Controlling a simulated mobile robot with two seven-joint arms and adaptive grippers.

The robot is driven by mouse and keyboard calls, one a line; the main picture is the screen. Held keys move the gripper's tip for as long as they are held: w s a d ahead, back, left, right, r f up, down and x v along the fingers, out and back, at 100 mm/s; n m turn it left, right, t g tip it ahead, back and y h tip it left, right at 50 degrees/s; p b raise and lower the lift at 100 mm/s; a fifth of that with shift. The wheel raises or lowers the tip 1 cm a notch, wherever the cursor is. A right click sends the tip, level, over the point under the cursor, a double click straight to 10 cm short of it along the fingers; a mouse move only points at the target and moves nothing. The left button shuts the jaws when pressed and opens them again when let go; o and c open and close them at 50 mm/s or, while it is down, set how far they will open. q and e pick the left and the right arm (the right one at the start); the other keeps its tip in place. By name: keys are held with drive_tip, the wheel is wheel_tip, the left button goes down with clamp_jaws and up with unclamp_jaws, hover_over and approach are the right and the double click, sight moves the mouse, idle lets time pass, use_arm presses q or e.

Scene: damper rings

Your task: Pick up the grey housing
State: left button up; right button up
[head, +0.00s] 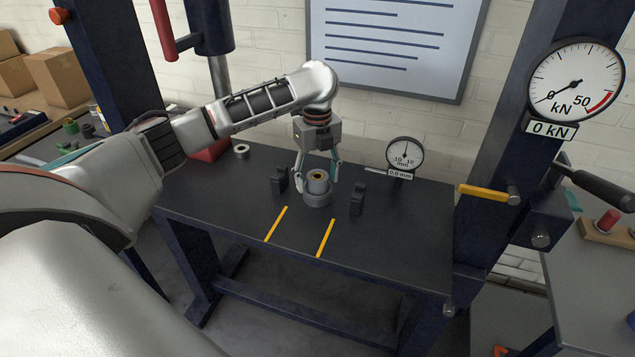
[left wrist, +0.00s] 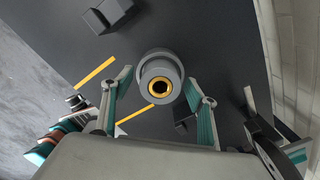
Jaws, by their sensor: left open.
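The grey housing (head: 318,187) is a short upright cylinder with an orange-yellow bushing and a dark hole in its top. It stands on a wider grey support ring (head: 317,200) on the dark press table. In the left wrist view the housing (left wrist: 174,80) shows from above, just beyond the fingertips, with the ring partly behind it. My left gripper (head: 317,178) is open and points down, its two fingers on either side of the housing. In the left wrist view there is a gap between each finger and the housing. My right gripper is not in view.
Black blocks stand left (head: 279,180) and right (head: 357,198) of the housing. A dial gauge (head: 405,155) stands behind to the right. A small metal ring (head: 241,151) lies at the back left. Two yellow strips (head: 326,237) mark the clear front of the table (head: 400,240).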

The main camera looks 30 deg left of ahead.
use_arm(q)
drive_tip(key=c, duration=1.4)
clamp_jaws()
drive_tip(key=shift+w+r, duration=0.1)
